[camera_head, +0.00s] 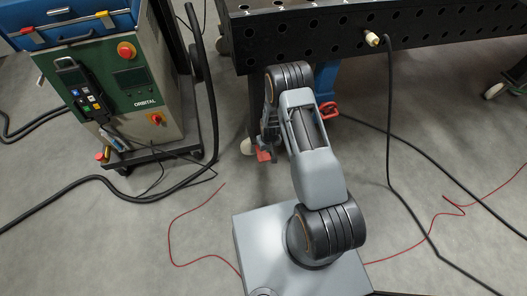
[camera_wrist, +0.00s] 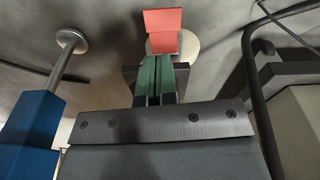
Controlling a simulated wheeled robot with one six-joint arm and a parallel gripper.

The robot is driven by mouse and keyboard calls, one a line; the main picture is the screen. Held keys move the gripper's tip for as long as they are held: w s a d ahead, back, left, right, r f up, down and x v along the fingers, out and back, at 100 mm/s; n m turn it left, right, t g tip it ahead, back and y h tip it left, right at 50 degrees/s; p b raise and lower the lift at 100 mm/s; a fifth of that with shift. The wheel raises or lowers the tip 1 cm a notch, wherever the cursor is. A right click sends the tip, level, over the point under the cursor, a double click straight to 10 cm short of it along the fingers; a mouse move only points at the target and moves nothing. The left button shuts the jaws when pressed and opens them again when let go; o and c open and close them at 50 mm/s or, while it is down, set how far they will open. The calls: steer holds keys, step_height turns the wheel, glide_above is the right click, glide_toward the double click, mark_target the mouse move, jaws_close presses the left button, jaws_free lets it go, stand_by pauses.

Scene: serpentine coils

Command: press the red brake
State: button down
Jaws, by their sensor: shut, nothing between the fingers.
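The red brake (camera_wrist: 164,20) is a flat red pedal with a bent plate, at the top middle of the wrist view, in front of a pale caster wheel (camera_wrist: 188,46). In the head view a red pedal (camera_head: 264,155) shows low beside a pale wheel (camera_head: 247,147), left of my arm. My gripper (camera_wrist: 157,60) has green-padded fingers held together, with nothing between them. Its tips point at the pedal and lie just below its lower edge in the wrist view; I cannot tell whether they touch. In the head view my arm hides most of the gripper.
A perforated dark table (camera_head: 380,35) stands above the wheel. A blue leg (camera_wrist: 32,125) with a metal foot (camera_wrist: 72,40) is left in the wrist view. Another red part (camera_head: 329,110) shows right of my arm. A green-grey welding cart (camera_head: 125,85) stands left. Cables cross the floor.

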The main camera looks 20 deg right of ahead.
steer(key=shift+r, duration=0.85)
step_height(320, 180, up, 40)
steer(key=s+t+p, duration=0.1)
steer(key=s+p, duration=0.1)
steer(key=p, duration=1.3)
steer(key=s+r+p, duration=0.6)
steer(key=s+r, duration=0.2)
steer(key=r, duration=0.6)
steer(key=s+r+m+t+p, duration=0.1)
steer(key=s+r+p, duration=0.6)
steer(key=r, duration=0.7)
steer(key=shift+s+a+r, duration=0.35)
steer(key=shift+s+a, duration=0.05)
steer(key=shift+s, duration=0.85)
